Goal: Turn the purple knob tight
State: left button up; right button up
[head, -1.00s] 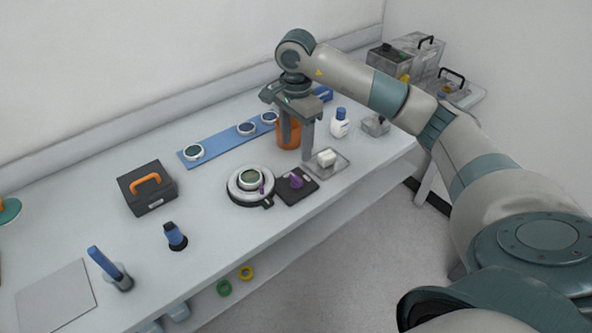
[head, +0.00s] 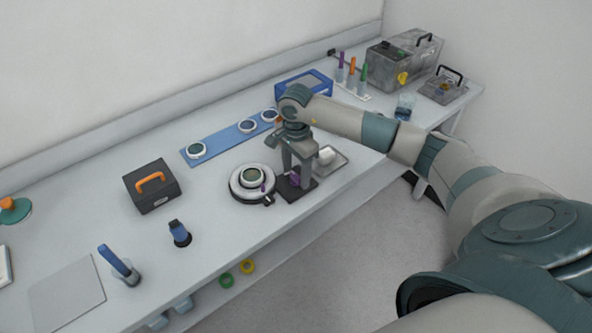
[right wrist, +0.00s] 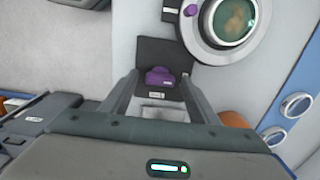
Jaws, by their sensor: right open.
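The purple knob (head: 294,177) stands on a small dark base plate (head: 286,193) near the front edge of the bench, beside the round stage. My right gripper (head: 297,181) points down over this base, fingers open on either side of the knob. In the right wrist view the knob (right wrist: 158,75) shows between the open fingers (right wrist: 159,80), with a gap on each side. I cannot tell whether the fingertips are down at its height. The round stage (head: 240,192) holds a green-faced disc (head: 252,176); a smaller purple part (right wrist: 191,10) sits on its rim. My left gripper is out of view.
A clear tray (head: 330,160) with a white block lies just right of my gripper. A blue strip (head: 222,143) with several round optics lies behind. A black case (head: 151,186) with an orange handle stands left. The bench between case and stage is clear.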

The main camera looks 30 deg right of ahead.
jog(key=c, duration=1.1)
jog(key=shift+o, duration=0.2)
